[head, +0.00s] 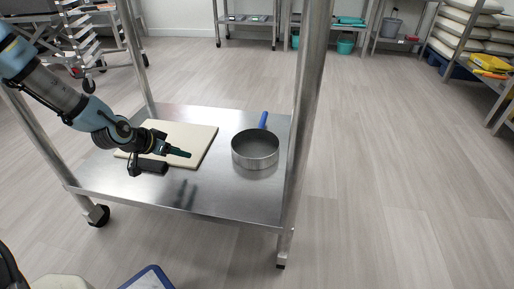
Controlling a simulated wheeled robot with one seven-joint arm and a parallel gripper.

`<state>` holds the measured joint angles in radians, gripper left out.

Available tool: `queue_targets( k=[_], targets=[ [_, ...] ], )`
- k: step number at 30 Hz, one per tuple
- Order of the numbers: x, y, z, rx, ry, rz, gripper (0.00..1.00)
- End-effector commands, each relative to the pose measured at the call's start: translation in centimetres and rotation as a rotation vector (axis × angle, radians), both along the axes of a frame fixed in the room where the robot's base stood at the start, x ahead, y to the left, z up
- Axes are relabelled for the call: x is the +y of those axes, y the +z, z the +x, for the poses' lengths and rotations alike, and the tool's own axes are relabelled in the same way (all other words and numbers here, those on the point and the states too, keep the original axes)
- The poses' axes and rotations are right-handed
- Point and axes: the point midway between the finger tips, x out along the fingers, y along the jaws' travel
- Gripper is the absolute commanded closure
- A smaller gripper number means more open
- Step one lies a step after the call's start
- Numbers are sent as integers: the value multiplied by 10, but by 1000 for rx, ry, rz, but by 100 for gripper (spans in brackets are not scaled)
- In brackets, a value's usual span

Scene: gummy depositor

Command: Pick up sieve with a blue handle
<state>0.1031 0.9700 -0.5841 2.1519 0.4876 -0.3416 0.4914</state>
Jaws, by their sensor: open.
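The sieve (255,150) is a round, grey metal pan shape with a blue handle (263,119) pointing to the back. It stands on the right part of a steel cart shelf (220,196). My gripper (184,153) is open and empty to the left of the sieve. It hangs above the shelf and the cutting board, apart from the sieve, and points right. The fingers look small and dark here, and the inside of the sieve is partly hidden by its near wall.
A cream cutting board (203,141) lies under my gripper on the shelf. A steel cart post (309,100) rises just right of the sieve. A blue-rimmed container (150,278) stands at the bottom edge. The floor (400,180) to the right is clear.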

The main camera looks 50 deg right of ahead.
Motion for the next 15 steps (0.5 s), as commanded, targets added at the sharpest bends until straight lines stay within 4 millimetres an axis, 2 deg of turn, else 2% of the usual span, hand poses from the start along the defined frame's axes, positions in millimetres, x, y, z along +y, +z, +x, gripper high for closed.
queue_targets(
  k=[1, 3, 6, 9, 15],
  targets=[
    [-27, -11, -10, -6, -38, -77, 53],
    [-59, -13, -19, -32, -76, -178, 53],
    [-93, -12, -28, -64, -105, -296, 53],
    [-112, -8, -32, -87, -113, -373, 53],
    [-135, -10, -34, -107, -117, -428, 53]
  ],
)
